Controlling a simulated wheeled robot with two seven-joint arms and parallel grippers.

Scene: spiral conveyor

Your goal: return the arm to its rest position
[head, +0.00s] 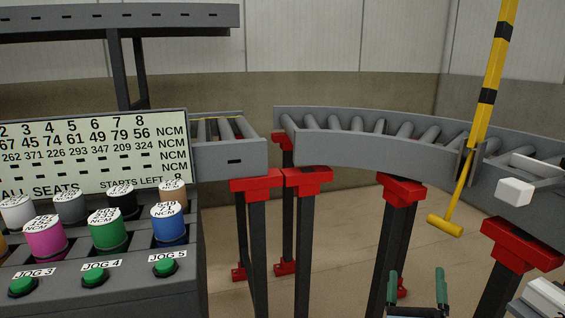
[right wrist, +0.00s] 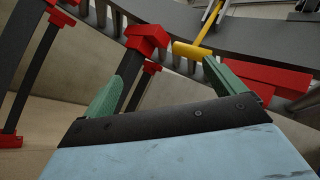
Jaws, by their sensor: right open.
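My right gripper (head: 416,290) shows at the bottom of the head view, right of centre, with its two green fingers apart and nothing between them. In the right wrist view the same gripper (right wrist: 178,88) has its green fingers spread wide, with red brackets and the conveyor's underside beyond. It is in front of and below the curved roller conveyor (head: 370,148). My left gripper does not show in the head view.
A grey console with a number display (head: 85,155), coloured caps and green jog buttons fills the left. A short conveyor section (head: 230,160) stands behind it. Red-topped legs (head: 400,190) support the conveyors. A yellow striped pole (head: 490,80) and yellow T-bar (head: 445,225) hang at the right.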

